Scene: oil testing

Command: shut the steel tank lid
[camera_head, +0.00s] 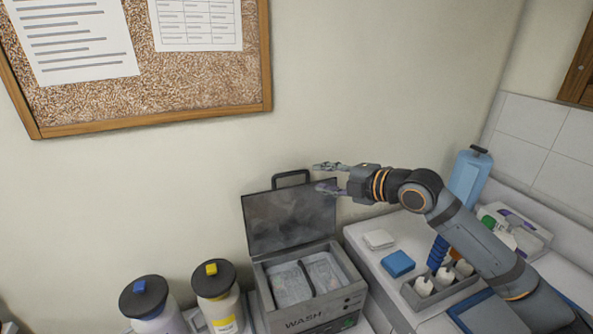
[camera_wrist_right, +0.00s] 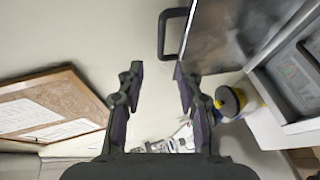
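The steel tank (camera_head: 312,289), marked WASH, stands on the counter by the wall. Its lid (camera_head: 290,220) is open and tilted up at the back, with a black handle (camera_head: 290,176) on its top edge. My right gripper (camera_head: 318,176) is open and empty, close to the lid's upper right corner and the handle's right side. In the right wrist view the open fingers (camera_wrist_right: 158,85) show, with the lid (camera_wrist_right: 235,30) and handle (camera_wrist_right: 166,32) beyond them at the upper right. I cannot tell if a finger touches the lid. My left gripper is not in view.
The wall is close behind.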

